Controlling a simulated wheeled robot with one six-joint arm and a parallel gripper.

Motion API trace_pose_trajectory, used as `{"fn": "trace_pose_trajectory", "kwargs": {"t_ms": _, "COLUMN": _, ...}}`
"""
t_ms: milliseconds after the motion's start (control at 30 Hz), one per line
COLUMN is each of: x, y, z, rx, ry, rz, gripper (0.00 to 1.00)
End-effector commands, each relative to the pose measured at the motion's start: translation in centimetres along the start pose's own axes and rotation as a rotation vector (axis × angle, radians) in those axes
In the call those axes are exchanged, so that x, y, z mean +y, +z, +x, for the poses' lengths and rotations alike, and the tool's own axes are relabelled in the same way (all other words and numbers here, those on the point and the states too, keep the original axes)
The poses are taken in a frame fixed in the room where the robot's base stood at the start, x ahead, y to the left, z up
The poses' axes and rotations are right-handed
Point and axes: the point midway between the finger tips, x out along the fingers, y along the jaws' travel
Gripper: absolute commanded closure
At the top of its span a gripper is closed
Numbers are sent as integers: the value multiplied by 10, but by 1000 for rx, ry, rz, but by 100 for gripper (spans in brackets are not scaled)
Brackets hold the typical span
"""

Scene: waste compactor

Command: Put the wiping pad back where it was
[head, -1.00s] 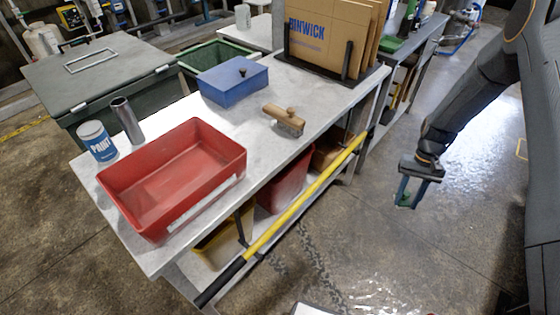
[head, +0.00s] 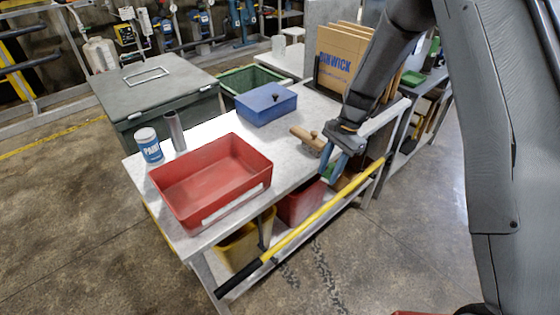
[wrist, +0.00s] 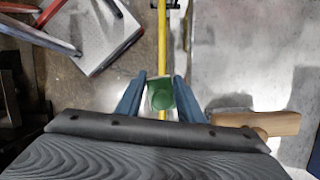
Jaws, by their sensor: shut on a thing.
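My gripper (head: 331,168) is at the front edge of the table (head: 222,226), beside the wooden-handled brush. The wrist view shows its blue fingers (wrist: 159,98) shut on a small green wiping pad (wrist: 160,92). The pad is held between the fingertips, with the yellow rail running below it in that view. In the head view the fingers and arm largely hide the pad. I cannot tell from these frames how far it is above the rail or the table.
The brush (head: 305,138) also shows close to my gripper in the wrist view (wrist: 270,122). A red tray (head: 185,209), paint can (head: 149,146), metal cylinder (head: 174,130) and blue box (head: 265,104) stand on the table. A yellow rail (head: 318,224) runs along its front.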

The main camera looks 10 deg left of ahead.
Motion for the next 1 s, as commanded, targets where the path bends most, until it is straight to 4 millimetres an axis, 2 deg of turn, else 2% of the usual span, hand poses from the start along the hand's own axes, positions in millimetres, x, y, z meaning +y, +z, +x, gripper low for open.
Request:
{"fn": "trace_pose_trajectory", "kwargs": {"t_ms": 33, "x": -10, "y": 24, "z": -16, "rx": 2, "ry": -36, "rz": 103, "gripper": 90}}
{"fn": "trace_pose_trajectory", "kwargs": {"t_ms": 200, "x": -31, "y": 89, "z": -50, "rx": 2, "ry": -149, "rz": 471, "gripper": 90}}
{"fn": "trace_pose_trajectory", "kwargs": {"t_ms": 300, "x": -37, "y": 123, "z": -67, "rx": 2, "ry": -207, "rz": 660, "gripper": 90}}
{"fn": "trace_pose_trajectory", "kwargs": {"t_ms": 500, "x": -40, "y": 176, "z": -91, "rx": 3, "ry": -299, "rz": 964, "gripper": 90}}
{"fn": "trace_pose_trajectory", "kwargs": {"t_ms": 800, "x": -38, "y": 229, "z": -114, "rx": 6, "ry": -389, "rz": 1261, "gripper": 90}}
{"fn": "trace_pose_trajectory", "kwargs": {"t_ms": 1000, "x": -36, "y": 240, "z": -118, "rx": 7, "ry": -409, "rz": 1342, "gripper": 90}}
